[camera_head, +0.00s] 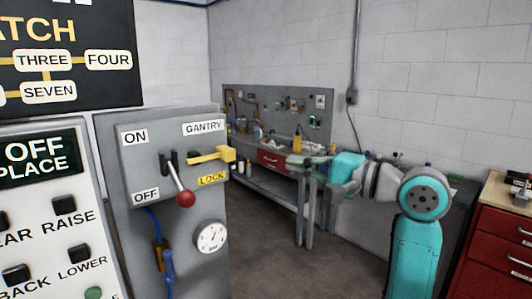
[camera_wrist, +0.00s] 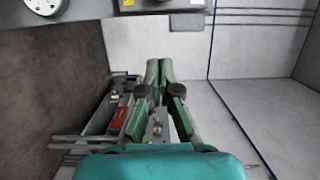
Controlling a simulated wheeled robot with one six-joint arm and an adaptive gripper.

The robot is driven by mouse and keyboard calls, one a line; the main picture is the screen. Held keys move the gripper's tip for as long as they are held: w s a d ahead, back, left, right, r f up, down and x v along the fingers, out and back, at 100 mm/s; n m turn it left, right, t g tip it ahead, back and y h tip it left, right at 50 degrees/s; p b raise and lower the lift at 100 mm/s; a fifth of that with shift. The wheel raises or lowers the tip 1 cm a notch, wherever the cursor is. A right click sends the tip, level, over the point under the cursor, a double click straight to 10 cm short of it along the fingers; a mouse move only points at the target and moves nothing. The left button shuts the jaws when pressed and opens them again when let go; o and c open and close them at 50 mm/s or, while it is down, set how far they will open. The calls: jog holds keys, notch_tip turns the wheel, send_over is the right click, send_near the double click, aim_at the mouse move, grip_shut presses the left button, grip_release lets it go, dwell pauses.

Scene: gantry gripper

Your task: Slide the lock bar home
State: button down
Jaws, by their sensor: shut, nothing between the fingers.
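The yellow lock bar (camera_head: 207,157) lies roughly level on the grey gantry box, above the yellow LOCK label (camera_head: 212,179). A thicker yellow block (camera_head: 228,155) is at its right end. Its left tip is close to the dark lever bracket, and I cannot tell whether it touches. The lever's red knob (camera_head: 186,198) hangs down to the right, near OFF. My gripper (camera_head: 299,160) is to the right of the bar, apart from it. In the wrist view my gripper (camera_wrist: 159,66) has its green fingertips together, empty. Yellow parts (camera_wrist: 128,3) show at the top edge there, cut off.
A round gauge (camera_head: 210,237) and blue cable are below the lever. A button panel (camera_head: 50,215) stands at the left. A workbench with pegboard (camera_head: 275,103) is behind my gripper, and a red drawer cabinet (camera_head: 503,235) is at the right. Floor between is clear.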

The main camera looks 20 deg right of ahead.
aim_at(229, 160)
jog(key=w+a+r, duration=0.1)
jog(key=w+a, duration=0.6)
jog(key=a, duration=0.1)
jog(key=shift+a, duration=0.15)
dwell(0.4)
jog(key=shift+a, duration=0.1)
jog(key=shift+s+a, duration=0.25)
jog(key=shift+a, duration=0.45)
jog(key=shift+s+a, duration=0.25)
jog(key=shift+a, duration=0.5)
jog(key=shift+s+a, duration=0.25)
jog(key=shift+a, duration=0.45)
